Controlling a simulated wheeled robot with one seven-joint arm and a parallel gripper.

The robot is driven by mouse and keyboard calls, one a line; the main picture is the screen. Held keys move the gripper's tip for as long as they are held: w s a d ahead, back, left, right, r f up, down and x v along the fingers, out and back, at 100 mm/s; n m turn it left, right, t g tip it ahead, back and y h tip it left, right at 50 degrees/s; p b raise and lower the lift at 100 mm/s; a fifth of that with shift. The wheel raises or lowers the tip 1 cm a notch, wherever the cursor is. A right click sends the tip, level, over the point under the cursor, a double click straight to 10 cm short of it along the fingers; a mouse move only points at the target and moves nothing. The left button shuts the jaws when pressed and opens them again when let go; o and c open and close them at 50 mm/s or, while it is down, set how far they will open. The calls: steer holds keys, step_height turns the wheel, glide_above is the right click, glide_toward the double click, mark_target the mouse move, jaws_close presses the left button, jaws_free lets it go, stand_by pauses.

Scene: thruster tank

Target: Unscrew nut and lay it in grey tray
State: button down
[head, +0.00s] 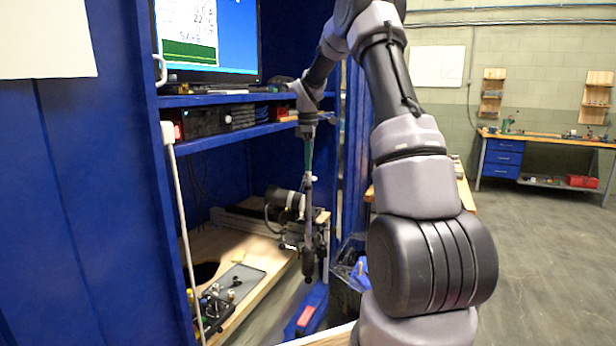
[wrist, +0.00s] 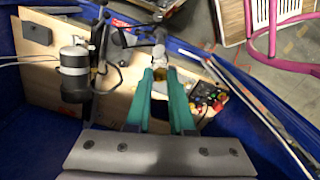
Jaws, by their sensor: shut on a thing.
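My gripper (wrist: 159,72) has two teal fingers, closed on a small brass-coloured piece, apparently the nut (wrist: 158,74). A grey fitting or post (wrist: 160,48) shows just beyond the fingertips, and I cannot tell whether the nut is still joined to it. In the head view my gripper (head: 309,174) points down above a dark upright post (head: 308,215), and the nut is too small to make out. A flat grey tray (head: 240,277) lies on the wooden bench at lower left, with a few small dark parts on it.
A black and silver cylinder (head: 285,200) stands behind the post; it also shows in the wrist view (wrist: 74,68). Blue cabinet walls (head: 90,200) and a shelf (head: 230,135) enclose the left side.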

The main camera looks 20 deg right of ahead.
steer(key=shift+r, duration=3.3)
